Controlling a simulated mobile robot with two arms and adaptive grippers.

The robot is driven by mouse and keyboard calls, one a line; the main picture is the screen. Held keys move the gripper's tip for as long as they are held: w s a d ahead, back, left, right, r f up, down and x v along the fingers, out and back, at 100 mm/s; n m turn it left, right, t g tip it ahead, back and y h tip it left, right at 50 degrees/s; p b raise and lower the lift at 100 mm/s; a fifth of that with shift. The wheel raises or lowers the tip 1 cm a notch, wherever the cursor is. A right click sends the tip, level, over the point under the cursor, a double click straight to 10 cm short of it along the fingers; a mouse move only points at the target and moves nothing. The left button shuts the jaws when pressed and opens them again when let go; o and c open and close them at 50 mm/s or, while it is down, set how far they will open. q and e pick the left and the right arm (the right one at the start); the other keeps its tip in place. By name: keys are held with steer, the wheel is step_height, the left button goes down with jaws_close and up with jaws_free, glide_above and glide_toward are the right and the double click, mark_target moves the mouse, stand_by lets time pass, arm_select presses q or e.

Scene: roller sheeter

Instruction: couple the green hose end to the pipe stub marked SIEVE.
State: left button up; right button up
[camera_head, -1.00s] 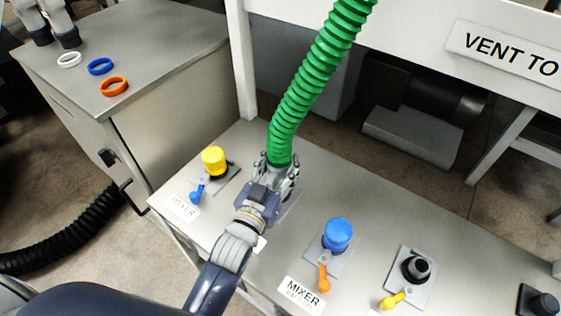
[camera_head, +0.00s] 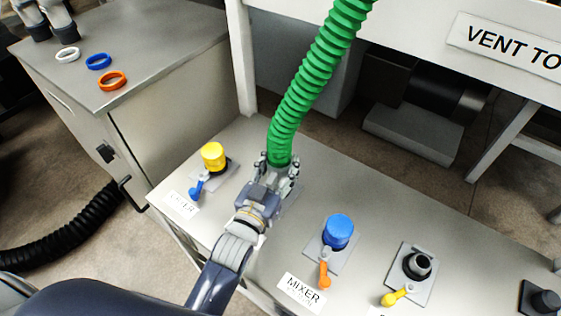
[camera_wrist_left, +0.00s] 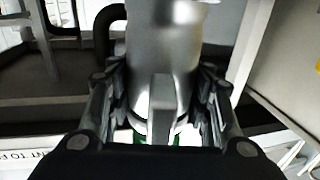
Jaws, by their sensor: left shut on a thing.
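The green hose (camera_head: 315,80) comes down from the top of the head view to its grey metal end. My left gripper (camera_head: 279,170) is shut around this end, which fills the middle of the left wrist view as a metal cuff (camera_wrist_left: 160,75). The end is over a plate between the yellow-capped stub (camera_head: 213,158) and the blue-capped stub (camera_head: 338,232). The gripper and arm hide what is under it, so I cannot tell whether it sits on a stub. No SIEVE label is readable. My right gripper is not in view.
Another dark stub (camera_head: 545,302) is at the far right. White, blue and orange rings (camera_head: 112,81) lie on the left cabinet. A beam with a VENT TO sign (camera_head: 505,43) crosses behind.

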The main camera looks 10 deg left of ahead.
arm_select(q)
steer(key=shift+f, duration=0.2)
stand_by(0.6)
steer(key=o, duration=1.6)
steer(key=shift+f, duration=0.15)
steer(key=s+a, duration=0.2)
steer(key=s, duration=0.9)
steer(key=shift+s, duration=0.4)
